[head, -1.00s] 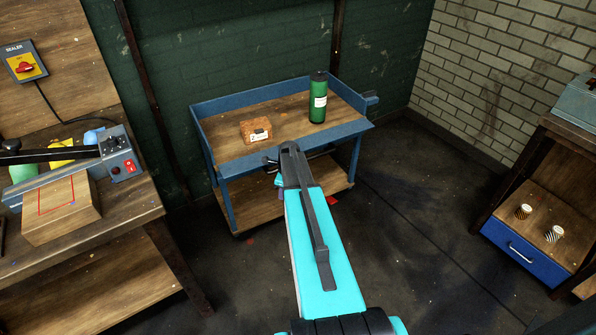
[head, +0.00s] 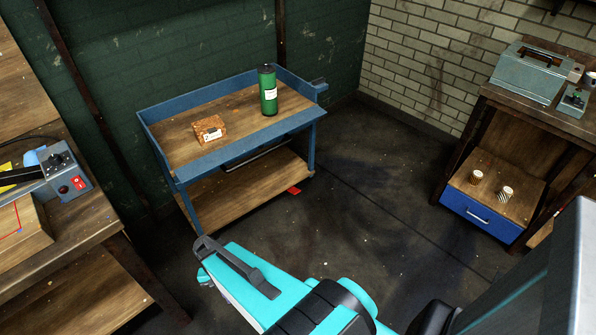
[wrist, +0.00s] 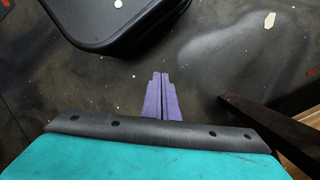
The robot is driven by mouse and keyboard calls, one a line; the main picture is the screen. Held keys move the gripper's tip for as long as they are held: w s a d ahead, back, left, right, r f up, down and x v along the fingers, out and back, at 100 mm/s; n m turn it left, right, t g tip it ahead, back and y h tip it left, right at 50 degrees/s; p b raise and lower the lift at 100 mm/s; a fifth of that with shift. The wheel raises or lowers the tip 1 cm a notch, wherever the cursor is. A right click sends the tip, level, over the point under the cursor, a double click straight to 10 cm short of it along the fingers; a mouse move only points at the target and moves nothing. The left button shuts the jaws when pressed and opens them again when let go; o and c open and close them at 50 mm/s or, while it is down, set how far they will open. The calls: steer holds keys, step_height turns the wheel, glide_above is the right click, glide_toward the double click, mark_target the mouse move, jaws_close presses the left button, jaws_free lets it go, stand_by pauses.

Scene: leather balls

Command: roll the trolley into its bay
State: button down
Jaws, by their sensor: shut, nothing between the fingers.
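The blue-framed trolley (head: 217,154) stands by the green wall in the head view. It has a wooden top with a raised blue rim, and a lower wooden shelf. A green bottle (head: 268,92) stands upright on top, with a small brown box (head: 209,129) to its left. I cannot make out the bay's outline. My gripper (wrist: 162,76) shows in the wrist view, its purple fingers together and empty above dark floor. In the head view my arm is in front of the trolley, apart from it.
A wooden bench (head: 75,240) with a sealer stands at the left. At the right, a wooden unit (head: 520,108) carries a grey-green case (head: 527,72), with two striped cups above a blue drawer (head: 480,216). The floor (head: 370,220) between is open.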

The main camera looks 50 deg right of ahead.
steer(key=s+a+n+g, duration=0.1)
steer(key=s+a+n, duration=0.2)
steer(key=s, duration=0.4)
steer(key=s+a+n+g+h, duration=0.1)
steer(key=s+a+n, duration=0.2)
steer(key=s+n, duration=0.3)
steer(key=shift+s+f, duration=0.35)
steer(key=shift+s, duration=0.05)
steer(key=shift+a, duration=0.2)
